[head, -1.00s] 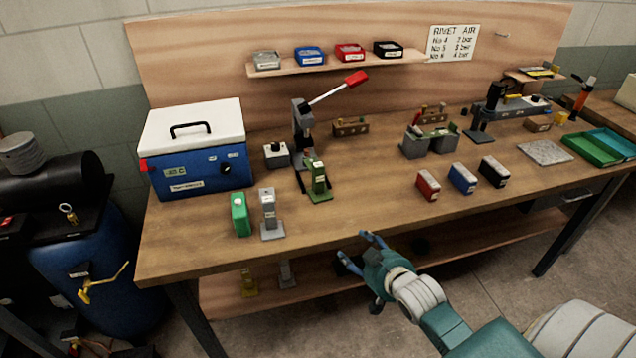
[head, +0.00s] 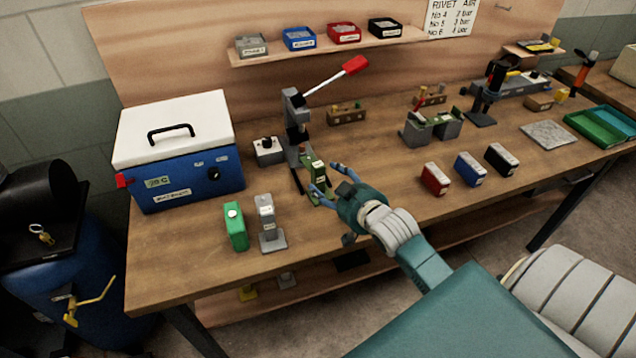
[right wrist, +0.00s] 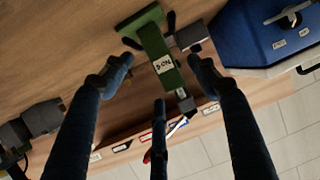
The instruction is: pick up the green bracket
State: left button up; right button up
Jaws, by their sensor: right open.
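The green bracket (head: 315,172) is dark green with a flat foot and an upright block. It stands on the bench in front of the lever press. In the right wrist view the green bracket (right wrist: 158,45) shows a pale "No 4" label. My right gripper (head: 327,182) is open at the bracket's right side in the head view. In the right wrist view the open fingers of the right gripper (right wrist: 160,72) lie on either side of the bracket's lower end, apart from it. My left gripper is not in view.
A grey bracket (head: 267,222) and a bright green box (head: 235,228) stand at the front left. The lever press (head: 293,125) is behind the bracket, the blue cooler (head: 190,185) to the left. Red, blue and black boxes (head: 468,170) stand to the right.

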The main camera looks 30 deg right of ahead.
aim_at(324, 177)
jog(key=shift+w+f, duration=0.1)
jog(key=shift+w, duration=0.2)
jog(key=shift+w+f, duration=0.1)
jog(key=shift+w, duration=0.15)
jog(key=p+x, duration=0.1)
jog(key=x, duration=0.3)
jog(key=shift+w+d+p, duration=0.1)
jog(key=shift+d+p, duration=0.1)
jog(key=shift+p, duration=0.1)
jog(key=shift+w+f, duration=0.3)
jog(key=shift+w, duration=0.1)
jog(key=shift+s, duration=0.1)
jog(key=c, duration=1.2)
grip_shut()
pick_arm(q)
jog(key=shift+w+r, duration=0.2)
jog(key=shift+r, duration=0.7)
pick_arm(e)
jog(key=shift+r, duration=0.15)
